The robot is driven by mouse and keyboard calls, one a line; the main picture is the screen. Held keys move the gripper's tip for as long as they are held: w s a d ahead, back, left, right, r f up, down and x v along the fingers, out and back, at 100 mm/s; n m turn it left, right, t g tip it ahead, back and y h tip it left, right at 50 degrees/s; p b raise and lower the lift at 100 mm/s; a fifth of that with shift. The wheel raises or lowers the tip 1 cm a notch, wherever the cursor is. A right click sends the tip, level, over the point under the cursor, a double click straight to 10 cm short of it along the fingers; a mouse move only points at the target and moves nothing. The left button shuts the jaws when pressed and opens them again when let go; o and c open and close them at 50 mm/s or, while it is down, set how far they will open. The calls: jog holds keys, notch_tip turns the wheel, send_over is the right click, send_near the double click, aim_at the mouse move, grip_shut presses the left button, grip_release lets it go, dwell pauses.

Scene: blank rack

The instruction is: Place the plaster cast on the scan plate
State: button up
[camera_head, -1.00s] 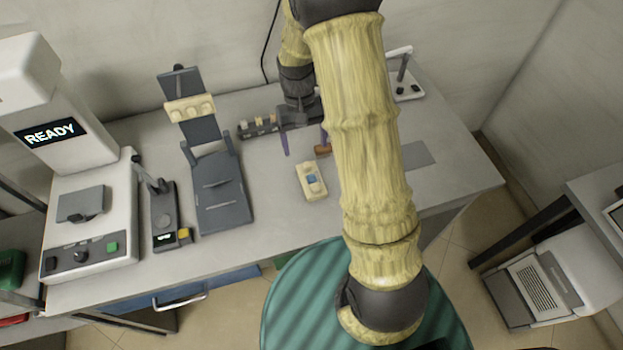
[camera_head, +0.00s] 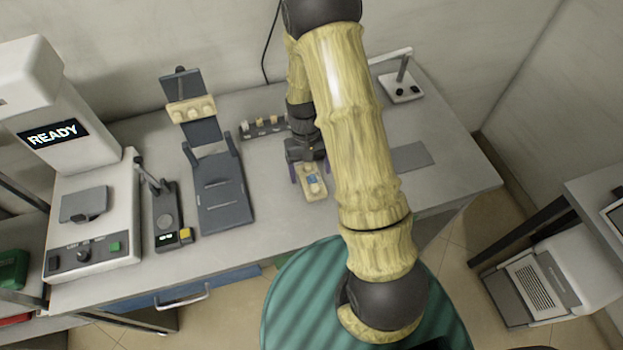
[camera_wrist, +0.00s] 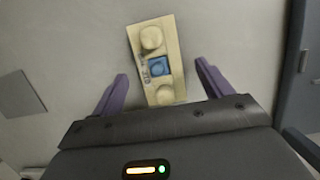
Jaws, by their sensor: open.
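A cream plaster cast (camera_head: 312,190) lies on the table; it has round bumps and a blue square in its middle. In the wrist view the cast (camera_wrist: 152,40) lies between and beyond the two purple fingers. My gripper (camera_head: 310,172) is open above the cast's far end, fingers either side; it also shows in the wrist view (camera_wrist: 160,85). I cannot tell whether the fingers touch it. The scanner at the left reads READY; its grey plate (camera_head: 84,204), apparently the scan plate, is bare.
A dark stand (camera_head: 224,195) holds another cream bumped piece (camera_head: 190,109) high on its back. A small device (camera_head: 167,218) stands between it and the scanner (camera_head: 120,235). A rack of small blanks (camera_head: 262,127) is behind. A grey mat (camera_head: 411,157) lies at the right.

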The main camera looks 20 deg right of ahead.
jog(key=shift+x, duration=1.25)
jog(key=shift+c, duration=0.2)
jog(key=c, duration=1.2)
jog(key=shift+r+b, duration=0.3)
jog(key=shift+r, duration=4.75)
